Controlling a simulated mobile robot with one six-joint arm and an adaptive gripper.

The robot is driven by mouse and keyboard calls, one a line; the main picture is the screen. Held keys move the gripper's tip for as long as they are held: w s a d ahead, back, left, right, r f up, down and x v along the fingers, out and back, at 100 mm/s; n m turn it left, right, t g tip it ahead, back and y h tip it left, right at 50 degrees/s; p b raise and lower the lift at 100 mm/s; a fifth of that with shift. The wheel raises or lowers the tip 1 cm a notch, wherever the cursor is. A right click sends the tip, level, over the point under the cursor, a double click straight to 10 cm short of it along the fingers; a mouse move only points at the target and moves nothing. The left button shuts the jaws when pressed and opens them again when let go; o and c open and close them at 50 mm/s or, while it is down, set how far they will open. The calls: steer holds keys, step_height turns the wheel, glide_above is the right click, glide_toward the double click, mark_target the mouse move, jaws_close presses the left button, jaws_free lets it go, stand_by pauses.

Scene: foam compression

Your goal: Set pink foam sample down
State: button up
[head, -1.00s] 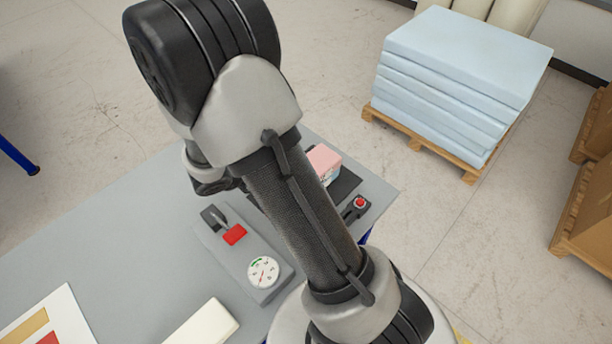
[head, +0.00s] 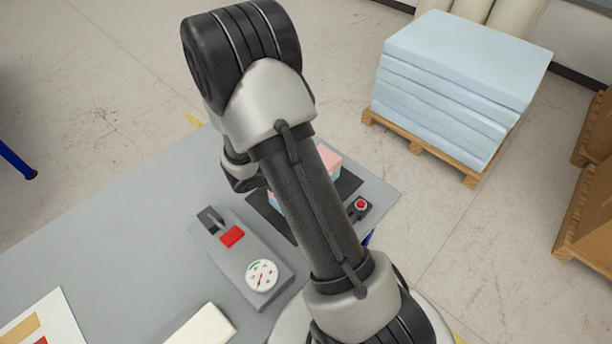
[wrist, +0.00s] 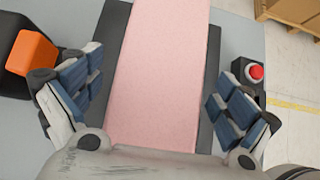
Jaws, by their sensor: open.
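The pink foam sample (wrist: 160,70) fills the middle of the wrist view, lying lengthwise over a dark mat (wrist: 211,75). In the head view my arm hides most of it; a pink corner (head: 330,158) shows to the right of the arm. My gripper (wrist: 158,98) is open, with one blue-padded finger on each side of the foam. Gaps show between both fingers and the foam's sides. Whether the foam's underside rests fully on the mat is hidden. The fingertips are hidden in the head view.
A red button on a black box (head: 361,204) stands right of the mat. A grey device with a dial (head: 240,255) is left of my arm. An orange block (wrist: 32,50) is at the wrist view's left. Pale blue foam sheets (head: 460,80) lie on a pallet beyond the table.

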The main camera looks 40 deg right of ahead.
steer(key=shift+c, duration=0.6)
steer(key=c, duration=0.9)
step_height(320, 180, up, 20)
steer(key=p, duration=0.6)
